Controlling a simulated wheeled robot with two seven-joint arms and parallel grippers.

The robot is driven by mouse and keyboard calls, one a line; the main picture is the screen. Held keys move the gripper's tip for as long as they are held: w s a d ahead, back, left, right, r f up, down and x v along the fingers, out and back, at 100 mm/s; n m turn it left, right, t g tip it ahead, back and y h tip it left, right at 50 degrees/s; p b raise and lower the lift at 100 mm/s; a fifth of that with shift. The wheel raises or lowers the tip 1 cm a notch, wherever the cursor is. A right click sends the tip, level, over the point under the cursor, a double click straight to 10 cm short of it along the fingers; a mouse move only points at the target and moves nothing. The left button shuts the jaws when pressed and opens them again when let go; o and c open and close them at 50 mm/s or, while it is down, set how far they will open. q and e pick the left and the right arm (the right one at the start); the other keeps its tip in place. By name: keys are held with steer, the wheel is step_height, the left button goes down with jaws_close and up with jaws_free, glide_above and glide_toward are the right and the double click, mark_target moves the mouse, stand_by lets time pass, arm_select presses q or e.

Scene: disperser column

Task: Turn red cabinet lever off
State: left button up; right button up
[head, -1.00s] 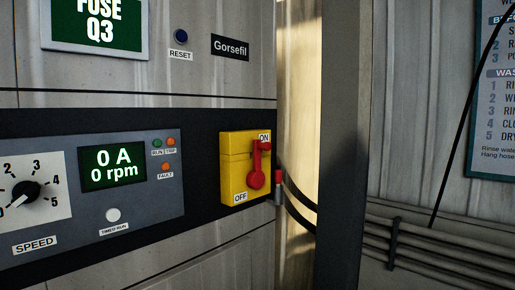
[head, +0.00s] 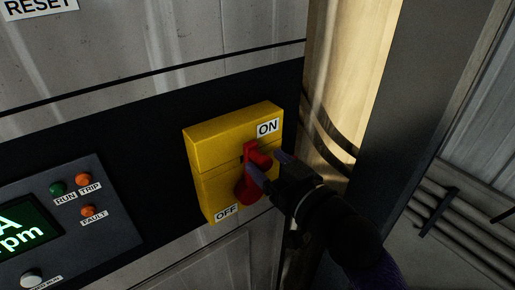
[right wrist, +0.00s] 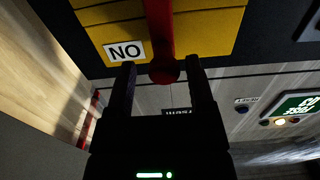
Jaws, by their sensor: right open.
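The red lever (head: 247,188) is on the front of a yellow switch box (head: 209,160) and points up toward the ON label (head: 268,127). The OFF label (head: 227,212) is at the box's lower edge. My right gripper (head: 266,164) reaches in from the lower right, its fingers at the lever's upper end and partly covering it. In the right wrist view the picture is upside down. There the red lever (right wrist: 161,35) ends between the two spread fingers of my right gripper (right wrist: 160,66); I cannot tell whether they touch it. My left gripper is not in view.
A panel with a display (head: 22,229) and RUN, TRIP and FAULT lamps is left of the box. A pale metal column (head: 345,70) and a dark post (head: 408,100) stand close on the right, behind my right arm. Pipes (head: 455,225) run along the far wall.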

mark_target(253, 152)
steer(key=x, duration=0.3)
steer(key=shift+a, duration=0.3)
steer(key=shift+w+a, duration=0.15)
steer(key=shift+w, duration=0.15)
steer(key=shift+s, duration=0.1)
steer(key=shift+c, duration=0.3)
jaws_close()
stand_by(0.5)
